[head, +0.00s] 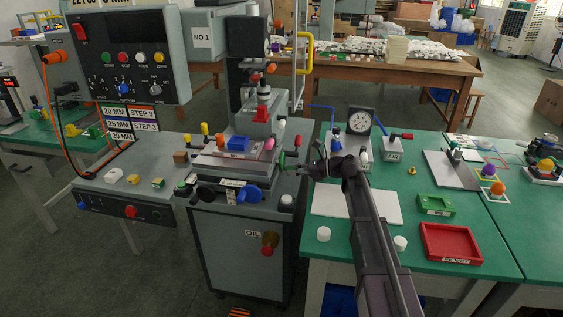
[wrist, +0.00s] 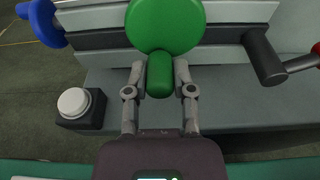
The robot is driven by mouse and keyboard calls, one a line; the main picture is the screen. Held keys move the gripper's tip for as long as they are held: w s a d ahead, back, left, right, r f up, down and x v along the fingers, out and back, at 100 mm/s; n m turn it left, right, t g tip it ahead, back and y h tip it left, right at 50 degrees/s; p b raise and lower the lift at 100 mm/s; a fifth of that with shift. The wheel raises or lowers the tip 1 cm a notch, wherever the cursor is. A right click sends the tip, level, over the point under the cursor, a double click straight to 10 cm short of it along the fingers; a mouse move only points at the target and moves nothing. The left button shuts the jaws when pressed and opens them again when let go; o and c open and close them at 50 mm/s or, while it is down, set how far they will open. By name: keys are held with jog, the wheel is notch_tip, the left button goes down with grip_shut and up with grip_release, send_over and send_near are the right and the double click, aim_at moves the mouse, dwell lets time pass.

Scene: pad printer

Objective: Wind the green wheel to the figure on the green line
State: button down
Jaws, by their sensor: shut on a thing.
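The green wheel (wrist: 166,22) faces me at the top of the wrist view, on the front of a grey stepped slide. Its green handle (wrist: 160,76) sticks out toward me. My gripper (wrist: 160,72) is shut on this handle, one finger on each side. In the head view the green wheel (head: 283,160) is small, on the right side of the printer's slide, with my arm reaching it from the lower right. A sign (head: 116,111) with 20 MM, 25 MM and 20 MM hangs left of the printer; its line colours are hard to tell. I see no readable scale at the wheel.
In the wrist view a blue knob (wrist: 42,22), a white button (wrist: 74,102) and a dark cylinder with a red-tipped lever (wrist: 264,56) flank the wheel. The green table (head: 490,240) carries a dial gauge (head: 359,122) and a red tray (head: 450,243).

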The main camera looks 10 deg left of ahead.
jog(key=shift+w, duration=0.65)
jog(key=shift+w+r+p, duration=0.4)
jog(key=shift+w+r, duration=0.05)
jog(key=shift+w, duration=0.1)
jog(key=shift+w+r+p, duration=0.2)
jog(key=shift+r+p, duration=0.4)
jog(key=shift+p, duration=0.05)
jog(key=shift+r, duration=0.15)
